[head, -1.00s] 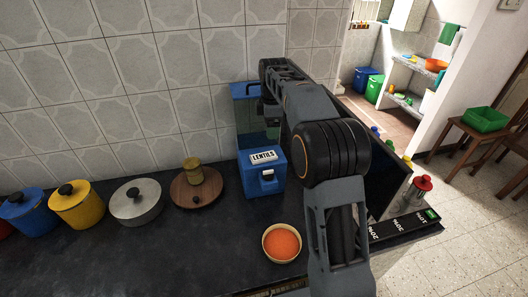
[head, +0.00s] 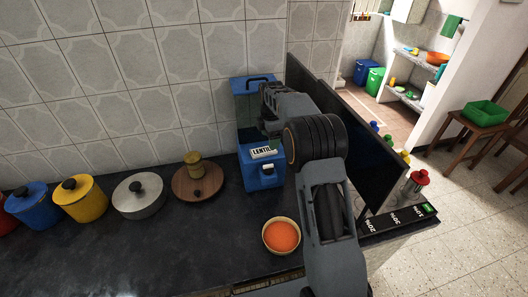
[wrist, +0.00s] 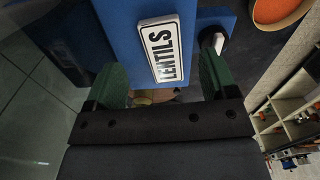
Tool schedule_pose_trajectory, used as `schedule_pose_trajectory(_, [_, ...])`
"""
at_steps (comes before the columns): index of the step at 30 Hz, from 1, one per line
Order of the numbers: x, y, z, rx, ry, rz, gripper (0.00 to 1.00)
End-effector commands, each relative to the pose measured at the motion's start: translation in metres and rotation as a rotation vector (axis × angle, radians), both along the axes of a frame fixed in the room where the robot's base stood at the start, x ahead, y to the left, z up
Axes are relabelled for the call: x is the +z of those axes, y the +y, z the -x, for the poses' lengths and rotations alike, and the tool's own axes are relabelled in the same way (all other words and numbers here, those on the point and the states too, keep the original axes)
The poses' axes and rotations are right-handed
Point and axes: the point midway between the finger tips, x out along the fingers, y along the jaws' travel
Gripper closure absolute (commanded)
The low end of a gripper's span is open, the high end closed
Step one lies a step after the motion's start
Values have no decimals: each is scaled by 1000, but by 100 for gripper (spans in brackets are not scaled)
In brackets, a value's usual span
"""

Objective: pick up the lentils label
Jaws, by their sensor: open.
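The lentils label (head: 262,153), a small white plate with black letters, is on the front part of the blue box (head: 264,176). In the wrist view, the label (wrist: 163,48) lies on the blue surface, between and ahead of my green fingers. My gripper (wrist: 161,64) is open, with one finger on each side of the label. Nothing is held, and I cannot tell how far the fingertips are above the box.
A bowl with orange contents (head: 282,236) stands in front of the box. A round wooden board (head: 197,182), a grey pot (head: 141,197) and a yellow pot (head: 80,199) stand to the left. A dark upright panel (head: 365,140) is right of my arm.

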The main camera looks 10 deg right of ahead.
Motion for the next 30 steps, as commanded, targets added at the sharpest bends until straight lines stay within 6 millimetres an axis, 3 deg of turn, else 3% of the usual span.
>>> schedule_pose_trajectory(10, [-42,-1,2,0,4,-1,21])
schedule_pose_trajectory(20, [-49,-1,2,0,1,0,21])
schedule_pose_trajectory(30, [-49,-1,2,0,1,0,52])
